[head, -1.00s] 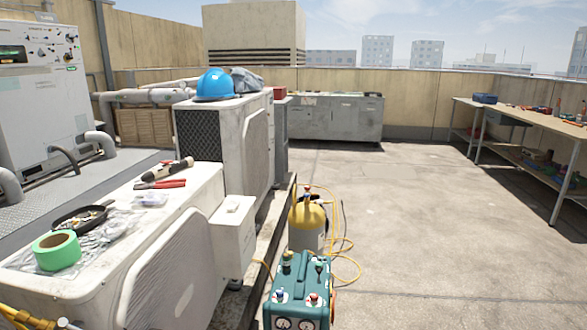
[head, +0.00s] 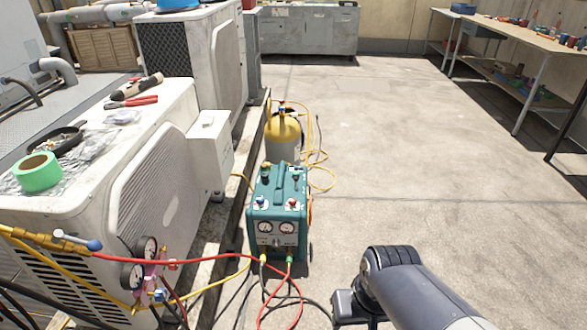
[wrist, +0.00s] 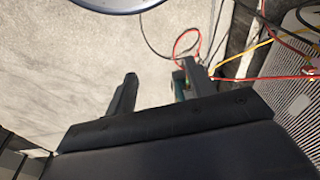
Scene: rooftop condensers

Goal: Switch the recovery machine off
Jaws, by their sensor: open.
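The recovery machine (head: 278,222) is a teal box with two round gauges and small knobs on its front and top. It stands upright on the roof floor beside the near condenser, with red and yellow hoses at its lower front. In the wrist view a small teal part of it (wrist: 179,86) shows beside one finger, mostly hidden. My gripper (wrist: 160,90) is open and empty, its two dark fingers apart. In the head view my arm is at the bottom, right of the machine and apart from it; the fingers cannot be made out there. I cannot make out a power switch.
A yellow-topped cylinder (head: 284,136) stands behind the machine. The near condenser (head: 165,185) and a manifold with gauges (head: 140,265) are at left. Hoses (head: 285,300) lie on the floor in front. Open floor (head: 400,170) lies to the right, before a workbench (head: 520,52).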

